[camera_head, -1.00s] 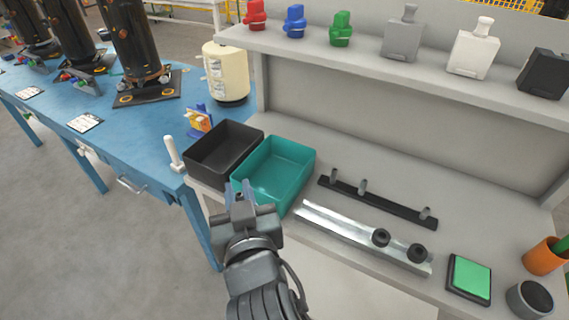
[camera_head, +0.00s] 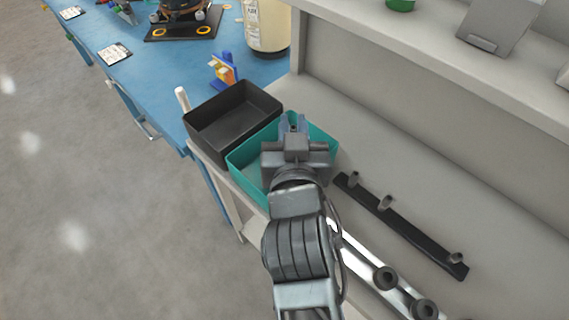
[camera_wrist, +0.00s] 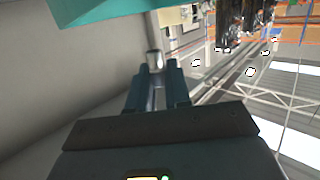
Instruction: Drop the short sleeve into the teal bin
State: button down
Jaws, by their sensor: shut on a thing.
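My gripper (camera_head: 292,124) is over the teal bin (camera_head: 246,168) in the head view and hides much of its inside. In the wrist view its two fingers (camera_wrist: 157,82) are closed on a small grey cylinder, the short sleeve (camera_wrist: 154,58), whose end sticks out past the fingertips. In the head view the sleeve is too small and too hidden to make out clearly. A teal wall (camera_wrist: 100,10), part of the bin, shows at the top of the wrist view, apart from the sleeve.
A black bin (camera_head: 235,120) stands left of the teal bin. A black strip with three grey upright pieces (camera_head: 410,228) and a silver rail with black round pieces (camera_head: 358,262) lie to the right. A grey shelf (camera_head: 440,60) overhangs behind. The blue table (camera_head: 190,62) is at back left.

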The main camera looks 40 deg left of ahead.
jog(key=shift+f+b, duration=1.4)
jog(key=shift+f, duration=0.75)
jog(key=c, duration=1)
grip_release()
jog(key=v, duration=0.7)
jog(key=shift+s+d, duration=0.25)
jog(key=shift+s, duration=0.1)
